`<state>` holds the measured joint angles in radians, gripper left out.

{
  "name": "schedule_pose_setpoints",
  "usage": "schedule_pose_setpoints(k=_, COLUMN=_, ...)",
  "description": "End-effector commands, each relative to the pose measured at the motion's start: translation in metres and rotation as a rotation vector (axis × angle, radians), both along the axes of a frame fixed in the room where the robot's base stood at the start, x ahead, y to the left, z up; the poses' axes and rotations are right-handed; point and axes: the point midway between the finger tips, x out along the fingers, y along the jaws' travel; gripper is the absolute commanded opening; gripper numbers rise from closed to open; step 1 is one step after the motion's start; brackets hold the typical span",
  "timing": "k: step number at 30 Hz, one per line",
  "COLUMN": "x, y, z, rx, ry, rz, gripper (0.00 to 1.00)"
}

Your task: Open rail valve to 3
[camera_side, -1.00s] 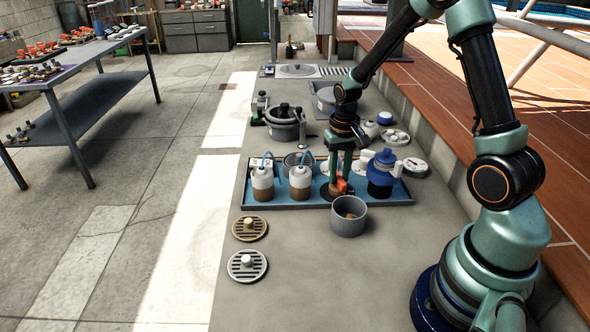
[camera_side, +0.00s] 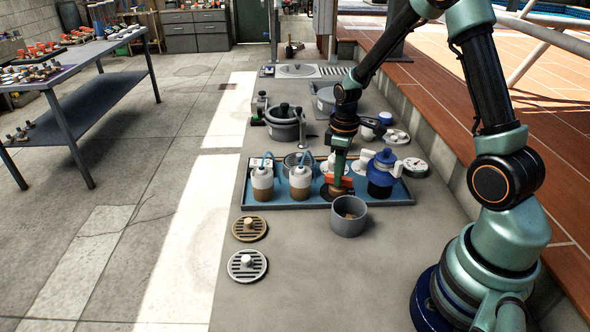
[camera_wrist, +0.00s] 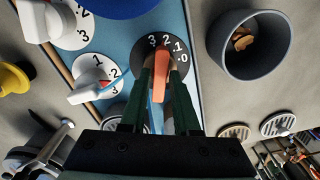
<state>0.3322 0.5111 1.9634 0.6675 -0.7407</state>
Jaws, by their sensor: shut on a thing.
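The rail valve has an orange handle (camera_wrist: 161,75) over a black dial (camera_wrist: 141,56) with white numbers 0 to 3. In the wrist view the handle's tip points close to the 2. The 3 is just left of it, the 1 and 0 to the right. My gripper (camera_wrist: 161,70) has its two green fingers shut on the handle, one on each side. In the side view my gripper (camera_side: 340,172) reaches down onto the orange handle (camera_side: 331,180) at the blue tray. The lower part of the dial is hidden by the fingers.
The blue tray (camera_side: 285,203) holds two white-capped bottles (camera_side: 262,181) to the left and a blue-topped jar (camera_side: 382,175) close on the right. A grey pot (camera_side: 348,217) stands just in front. White-handled dials (camera_wrist: 95,87) sit beside the valve in the wrist view.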

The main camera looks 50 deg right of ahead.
Motion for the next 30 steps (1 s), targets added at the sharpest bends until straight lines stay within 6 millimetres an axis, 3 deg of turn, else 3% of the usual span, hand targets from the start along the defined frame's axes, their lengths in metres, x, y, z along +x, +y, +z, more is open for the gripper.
schedule_pose_setpoints(k=15, x=0.0009, y=0.0, z=0.0012, rx=-0.001, ry=-0.002, rz=0.366, gripper=0.0)
schedule_pose_setpoints(k=30, x=0.0008, y=0.0001, z=0.001, rx=-0.001, ry=-0.002, rz=0.45, gripper=0.0)
